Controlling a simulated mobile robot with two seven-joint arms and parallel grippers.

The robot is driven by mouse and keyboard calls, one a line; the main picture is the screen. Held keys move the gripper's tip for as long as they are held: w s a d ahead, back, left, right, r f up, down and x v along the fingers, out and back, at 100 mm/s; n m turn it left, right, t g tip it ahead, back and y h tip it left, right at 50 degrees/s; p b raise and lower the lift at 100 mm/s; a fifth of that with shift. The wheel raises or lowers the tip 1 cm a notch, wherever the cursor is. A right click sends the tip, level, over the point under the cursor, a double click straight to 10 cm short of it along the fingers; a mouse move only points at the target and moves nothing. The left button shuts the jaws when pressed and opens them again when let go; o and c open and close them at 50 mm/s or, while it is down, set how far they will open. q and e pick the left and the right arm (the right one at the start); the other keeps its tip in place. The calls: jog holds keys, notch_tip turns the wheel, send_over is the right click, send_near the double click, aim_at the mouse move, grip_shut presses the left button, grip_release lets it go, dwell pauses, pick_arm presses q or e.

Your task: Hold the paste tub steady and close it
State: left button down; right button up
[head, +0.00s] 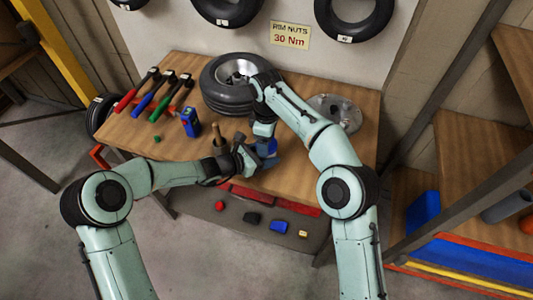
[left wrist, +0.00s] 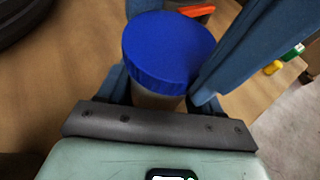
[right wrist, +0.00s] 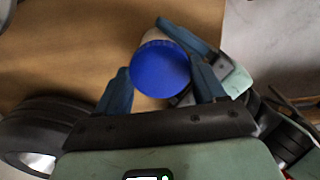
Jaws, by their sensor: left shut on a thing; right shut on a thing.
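The paste tub has a pale body (left wrist: 155,98) and a ribbed blue lid (left wrist: 170,48). The lid sits on top of the body, but I cannot tell how tightly. In the head view the lid (head: 268,147) is partly hidden between my grippers near the front of the bench. My left gripper (head: 262,160) is shut on the tub body from the side. My right gripper (head: 264,138) comes from above and is shut on the lid, which also shows between its fingers in the right wrist view (right wrist: 160,72).
A tyre on a rim (head: 228,92) lies behind the grippers, with a metal disc (head: 338,112) to its right. Red, blue and green-handled tools (head: 157,106), a blue box (head: 190,122) and a brown upright object (head: 218,143) are on the left. A lower shelf (head: 235,215) holds small parts.

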jog(key=o, duration=1.2)
jog(key=shift+c, duration=0.2)
jog(key=shift+r, duration=2.3)
jog(key=shift+c, duration=0.4)
jog(key=n, duration=0.2)
jog(key=r+n, duration=0.1)
jog(key=n, duration=0.1)
jog(key=r+n, duration=0.1)
jog(key=n, duration=0.1)
jog(key=shift+w+a, duration=0.1)
jog(key=shift+a, duration=0.15)
jog(key=n, duration=0.3)
jog(key=shift+r, duration=0.35)
jog(key=n, duration=0.4)
jog(key=shift+d+r, duration=0.2)
jog(key=shift+r, duration=0.15)
